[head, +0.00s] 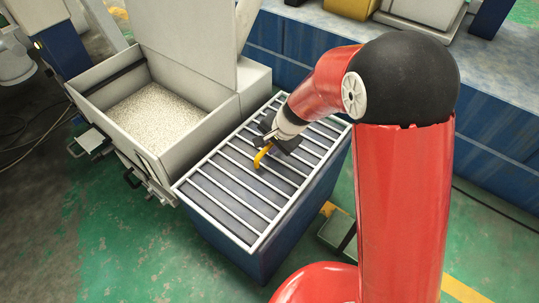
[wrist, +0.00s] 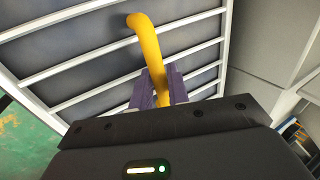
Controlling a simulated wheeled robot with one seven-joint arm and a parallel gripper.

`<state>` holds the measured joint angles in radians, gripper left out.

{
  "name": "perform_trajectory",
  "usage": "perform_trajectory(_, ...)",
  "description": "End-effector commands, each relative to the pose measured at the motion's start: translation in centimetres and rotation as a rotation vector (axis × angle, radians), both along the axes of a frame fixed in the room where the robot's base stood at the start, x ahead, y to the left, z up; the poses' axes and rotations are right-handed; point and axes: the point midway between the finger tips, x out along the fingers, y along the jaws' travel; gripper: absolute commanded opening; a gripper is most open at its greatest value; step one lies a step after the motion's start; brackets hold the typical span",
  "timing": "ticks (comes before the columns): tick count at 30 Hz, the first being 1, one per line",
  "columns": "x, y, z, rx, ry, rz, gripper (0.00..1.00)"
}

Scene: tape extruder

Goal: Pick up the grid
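The grid (head: 213,219), a pale metal frame with several parallel bars, lies on top of a blue box. In the wrist view its bars (wrist: 75,67) cross the picture. My gripper (head: 267,143) is over the middle of the grid. Its purple fingers (wrist: 160,88) are closed on a yellow bent rod (head: 262,156). In the wrist view the rod (wrist: 149,42) runs out from between the fingers and bends left at its far end over the grid. Whether the rod touches a bar, I cannot tell. The gripper body hides the rod's near end.
A grey open bin (head: 155,151) filled with pale granules stands left of the blue box (head: 240,255), with its lid (head: 190,35) raised. A long blue cabinet (head: 300,45) stands behind. Green floor (head: 110,250) is free at the front left.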

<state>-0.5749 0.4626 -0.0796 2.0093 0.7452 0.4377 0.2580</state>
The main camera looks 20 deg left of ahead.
Motion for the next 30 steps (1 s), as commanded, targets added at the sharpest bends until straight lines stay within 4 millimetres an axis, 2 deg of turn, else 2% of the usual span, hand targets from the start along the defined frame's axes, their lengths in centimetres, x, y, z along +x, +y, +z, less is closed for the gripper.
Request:
perform_trajectory(8, 0.05, 0.13, -0.31, 0.0, 0.0, 0.001, 0.17)
perform_trajectory(12, 0.05, 0.12, -0.29, 0.0, 0.0, 0.001, 0.0)
perform_trajectory(30, 0.05, 0.09, -0.25, 0.0, 0.0, 0.0, 0.0)
